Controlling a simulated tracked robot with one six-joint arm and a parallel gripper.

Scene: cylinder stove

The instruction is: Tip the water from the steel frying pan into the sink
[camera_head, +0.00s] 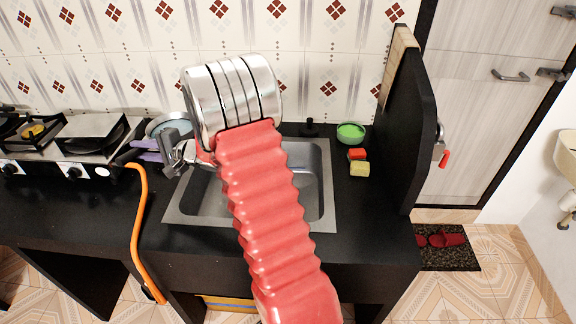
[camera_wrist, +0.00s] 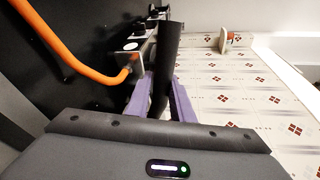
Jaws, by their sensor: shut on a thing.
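The steel frying pan (camera_head: 167,124) shows in the head view between the stove and my arm's silver joint, at the sink's back left; only part of its rim is visible. Its black handle (camera_wrist: 167,55) stands between the purple fingers of my gripper (camera_wrist: 160,88) in the wrist view. My gripper (camera_head: 148,150) is shut on this handle. The sink (camera_head: 323,195) is a steel basin in the black counter, largely covered by my red arm. I cannot see any water or tell how far the pan is tilted.
A gas stove (camera_head: 95,130) with an orange hose (camera_head: 138,225) is at the left. A green bowl (camera_head: 350,133), a red sponge (camera_head: 357,154) and a yellow sponge (camera_head: 360,169) lie right of the sink. A black partition (camera_head: 412,130) stands beyond them, and a tiled wall behind.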

